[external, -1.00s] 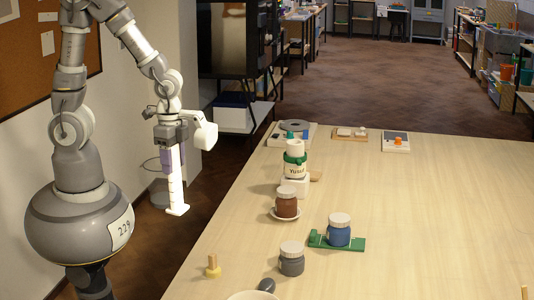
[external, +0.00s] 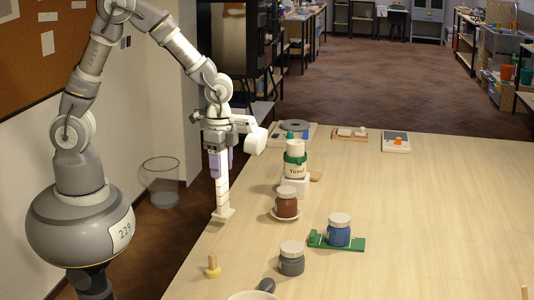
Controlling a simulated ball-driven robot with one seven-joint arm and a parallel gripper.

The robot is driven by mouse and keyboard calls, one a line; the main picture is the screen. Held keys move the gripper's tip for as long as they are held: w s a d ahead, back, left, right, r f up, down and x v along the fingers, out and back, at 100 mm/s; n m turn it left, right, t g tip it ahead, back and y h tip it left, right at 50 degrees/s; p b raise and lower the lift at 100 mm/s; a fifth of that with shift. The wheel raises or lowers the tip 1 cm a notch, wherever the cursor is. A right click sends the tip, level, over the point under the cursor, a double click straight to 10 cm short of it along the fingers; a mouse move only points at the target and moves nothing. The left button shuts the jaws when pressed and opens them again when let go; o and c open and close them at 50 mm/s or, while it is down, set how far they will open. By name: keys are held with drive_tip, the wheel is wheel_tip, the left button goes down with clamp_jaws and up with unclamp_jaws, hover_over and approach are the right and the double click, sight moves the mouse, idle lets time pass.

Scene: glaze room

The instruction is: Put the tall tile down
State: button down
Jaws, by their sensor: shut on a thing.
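The tall tile (external: 222,192) is a narrow, pale upright strip with faint marks along it and a wider foot at its lower end. My gripper (external: 218,158) is shut on its upper part and holds it upright. The tile's foot is over the left edge of the wooden table (external: 420,220), left of the brown jar. I cannot tell whether the foot touches the table top or hangs just above it.
A brown jar (external: 287,205) on a saucer stands right of the tile. Behind it is a green-banded white container (external: 295,160) on a white block. A blue jar (external: 339,230), a grey jar (external: 291,260) and a small yellow peg (external: 212,267) stand nearer. The table's right side is largely clear.

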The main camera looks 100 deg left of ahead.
drive_tip(key=shift+w+a+f+b, duration=0.2)
drive_tip(key=shift+w+f, duration=0.4)
drive_tip(key=shift+f, duration=0.25)
drive_tip(key=shift+w+a+f+b, duration=0.1)
drive_tip(key=shift+w+f+b, duration=0.1)
drive_tip(key=shift+w+f, duration=0.5)
drive_tip(key=shift+s+f, duration=0.1)
drive_tip(key=shift+s, duration=0.1)
drive_tip(key=shift+f, duration=0.15)
drive_tip(key=shift+c, duration=2.1)
unclamp_jaws()
wheel_tip(320, 180, up, 8)
drive_tip(key=p, duration=0.1)
drive_tip(key=shift+a+p, duration=0.15)
drive_tip(key=shift+p, duration=0.25)
